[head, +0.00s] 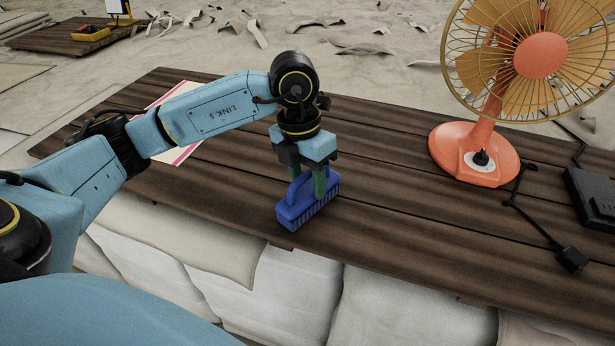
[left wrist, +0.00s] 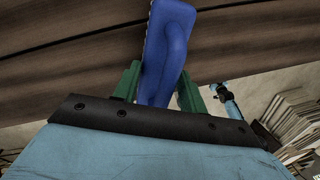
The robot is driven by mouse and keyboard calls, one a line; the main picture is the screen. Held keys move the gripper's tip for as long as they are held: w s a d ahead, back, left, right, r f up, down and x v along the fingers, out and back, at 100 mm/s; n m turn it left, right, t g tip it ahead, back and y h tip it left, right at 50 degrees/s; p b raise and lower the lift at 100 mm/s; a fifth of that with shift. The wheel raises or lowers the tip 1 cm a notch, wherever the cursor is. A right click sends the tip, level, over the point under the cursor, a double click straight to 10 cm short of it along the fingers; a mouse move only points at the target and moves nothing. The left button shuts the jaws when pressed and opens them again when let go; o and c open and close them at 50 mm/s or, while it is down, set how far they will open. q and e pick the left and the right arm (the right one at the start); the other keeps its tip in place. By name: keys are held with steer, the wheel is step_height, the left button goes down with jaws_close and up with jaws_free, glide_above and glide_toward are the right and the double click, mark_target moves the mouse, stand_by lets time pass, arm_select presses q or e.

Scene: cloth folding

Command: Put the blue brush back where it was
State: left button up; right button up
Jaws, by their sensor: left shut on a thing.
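The blue brush (head: 307,204) is at the front edge of the dark wooden table, its handle up and its bristle side down. My left gripper (head: 309,186) comes down from above, its green fingers shut on the brush handle. I cannot tell whether the brush touches the boards or hangs just above them. In the left wrist view the brush (left wrist: 168,50) sits between the green fingers (left wrist: 158,85). My right gripper is not in view.
The wooden table (head: 390,200) has clear boards right of the brush. An orange fan (head: 475,150) stands at the back right, near a black box (head: 592,195) and cable. A pink-edged sheet (head: 185,152) lies partly behind my left arm. Pale sacks (head: 300,285) sit below the front edge.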

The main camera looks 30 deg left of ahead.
arm_select(q)
steer(key=shift+f, duration=0.2)
steer(key=o, duration=0.9)
steer(key=r, duration=0.4)
steer(key=a+r+b, duration=0.1)
steer(key=r, duration=0.7)
steer(key=shift+w+a+b, duration=0.1)
steer(key=shift+a+b, duration=0.25)
steer(key=shift+b, duration=0.05)
